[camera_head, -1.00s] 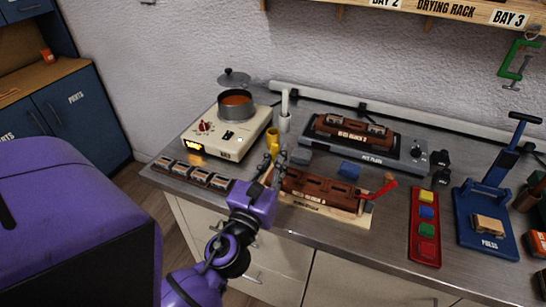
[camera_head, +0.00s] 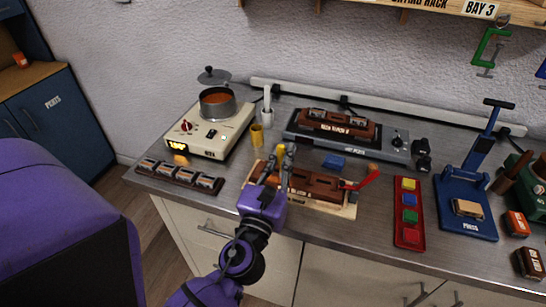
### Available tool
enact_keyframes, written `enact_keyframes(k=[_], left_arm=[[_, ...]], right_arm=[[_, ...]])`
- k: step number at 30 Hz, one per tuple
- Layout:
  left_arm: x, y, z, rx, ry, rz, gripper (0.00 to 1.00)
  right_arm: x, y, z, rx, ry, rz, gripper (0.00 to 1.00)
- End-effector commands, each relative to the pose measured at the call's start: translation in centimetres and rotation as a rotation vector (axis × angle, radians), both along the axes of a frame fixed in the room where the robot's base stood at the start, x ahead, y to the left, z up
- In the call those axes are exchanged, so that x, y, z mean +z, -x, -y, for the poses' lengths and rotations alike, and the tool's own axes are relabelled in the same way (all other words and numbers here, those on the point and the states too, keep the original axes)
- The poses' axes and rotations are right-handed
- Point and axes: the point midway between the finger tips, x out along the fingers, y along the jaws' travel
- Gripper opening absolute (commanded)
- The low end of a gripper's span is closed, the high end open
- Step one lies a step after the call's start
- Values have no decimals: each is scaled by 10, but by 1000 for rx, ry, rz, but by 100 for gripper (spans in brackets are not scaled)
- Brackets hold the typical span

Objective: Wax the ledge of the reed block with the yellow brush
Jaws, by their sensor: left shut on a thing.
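My left gripper (camera_head: 285,163) is at the back left part of the brown reed block (camera_head: 318,186), seen from behind its wrist. It is shut on the yellow brush (camera_head: 280,151), of which only a small yellow part shows between and behind the fingers. The brush's tip is hidden, so I cannot tell whether it touches the ledge. A pot (camera_head: 217,104) of orange liquid stands on the cream heater (camera_head: 206,138). My right gripper is not in view.
A yellow cup (camera_head: 257,136) and a white holder (camera_head: 267,122) stand behind the gripper. A blue block (camera_head: 334,161) lies behind the board, before a hot plate (camera_head: 381,149) with another reed block. A red tray (camera_head: 408,238) and a blue press (camera_head: 466,222) stand right.

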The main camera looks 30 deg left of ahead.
Motion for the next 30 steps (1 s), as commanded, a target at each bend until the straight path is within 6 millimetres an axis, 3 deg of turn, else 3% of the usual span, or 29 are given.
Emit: enact_keyframes(k=[11,23,30], left_arm=[[-2,-1,4,0,2,-4,0],[0,-8,32,-1,2,-2,0],[1,-8,34,0,0,-2,0]], right_arm=[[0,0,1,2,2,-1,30],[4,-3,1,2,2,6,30],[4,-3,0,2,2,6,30]])
